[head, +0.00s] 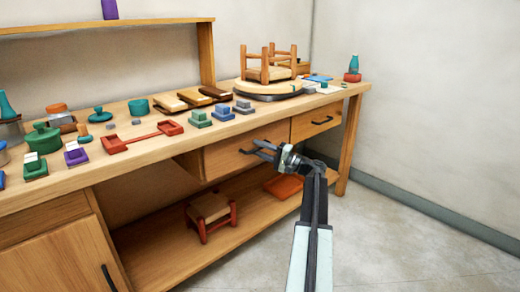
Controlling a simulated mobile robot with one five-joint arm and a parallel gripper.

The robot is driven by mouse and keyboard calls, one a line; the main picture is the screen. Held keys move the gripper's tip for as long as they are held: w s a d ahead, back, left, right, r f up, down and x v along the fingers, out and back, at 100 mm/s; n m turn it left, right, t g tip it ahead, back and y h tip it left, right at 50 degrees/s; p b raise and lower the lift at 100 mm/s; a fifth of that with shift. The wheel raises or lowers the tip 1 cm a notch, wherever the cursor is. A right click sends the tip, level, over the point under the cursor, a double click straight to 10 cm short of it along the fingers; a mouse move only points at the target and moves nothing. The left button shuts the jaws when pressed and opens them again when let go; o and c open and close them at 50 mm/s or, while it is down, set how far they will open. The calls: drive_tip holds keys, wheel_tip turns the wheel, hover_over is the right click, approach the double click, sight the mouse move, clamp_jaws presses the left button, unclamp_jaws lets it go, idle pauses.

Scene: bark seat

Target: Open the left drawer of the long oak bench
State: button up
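The long oak bench (140,162) runs along the wall in the head view. Its left drawer (224,158) is under the top, near the middle of the bench. Its front looks about level with the right drawer's, so it appears shut. A dark bar handle (245,151) shows on it, its right part hidden by my gripper. My gripper (257,148) is right in front of this handle, with its dark fingers apart. It looks open. I cannot tell whether the fingers touch the handle or reach around it.
The right drawer (304,124) has its own dark handle (322,121). A cupboard door (55,265) is at lower left. A small red stool (211,214) and an orange tray (284,186) are on the lower shelf. Many small things crowd the top. The floor (410,240) at right is clear.

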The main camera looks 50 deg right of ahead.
drive_tip(key=shift+c, duration=0.3)
clamp_jaws()
drive_tip(key=shift+a, duration=0.1)
idle(1.0)
